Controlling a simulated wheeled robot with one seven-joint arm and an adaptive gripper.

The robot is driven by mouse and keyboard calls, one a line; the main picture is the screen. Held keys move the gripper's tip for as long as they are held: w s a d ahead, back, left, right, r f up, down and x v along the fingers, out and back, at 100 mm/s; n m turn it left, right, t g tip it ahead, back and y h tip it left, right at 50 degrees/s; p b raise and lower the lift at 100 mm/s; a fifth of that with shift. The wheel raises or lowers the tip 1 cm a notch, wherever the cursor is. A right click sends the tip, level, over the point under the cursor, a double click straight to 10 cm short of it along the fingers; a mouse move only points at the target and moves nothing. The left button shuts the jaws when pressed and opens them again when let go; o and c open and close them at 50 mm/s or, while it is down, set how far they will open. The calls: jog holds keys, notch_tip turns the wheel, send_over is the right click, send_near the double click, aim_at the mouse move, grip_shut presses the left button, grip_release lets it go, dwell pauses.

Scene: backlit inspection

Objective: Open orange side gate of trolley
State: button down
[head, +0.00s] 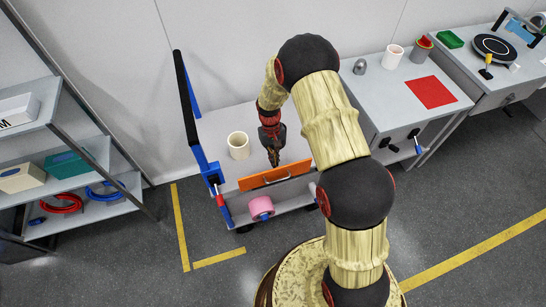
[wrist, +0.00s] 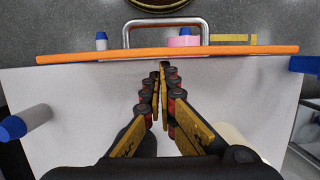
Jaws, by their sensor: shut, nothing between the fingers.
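The trolley (head: 210,128) has a pale deck, blue fittings and a black push bar on the left. Its orange side gate (head: 275,175) stands upright along the near edge of the deck, and it spans the wrist view (wrist: 90,56). A silver bar handle (wrist: 162,22) is on the gate's outer face. My gripper (head: 274,163) is shut and empty. It points down over the deck, on the inner side of the gate. In the wrist view its fingertips (wrist: 161,66) are close to the gate's edge, on the side away from the handle; contact cannot be told.
A cream cup (head: 238,145) stands on the deck left of my gripper. A pink roll (head: 261,207) sits low below the gate. A grey workbench (head: 385,93) is at the right, and shelves (head: 80,205) are at the left. Open floor with yellow lines lies in front.

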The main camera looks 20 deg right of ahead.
jog(key=shift+s+r, duration=0.1)
jog(key=shift+r, duration=0.05)
dwell(0.3)
jog(key=shift+s+t, duration=0.25)
jog(key=shift+t, duration=0.15)
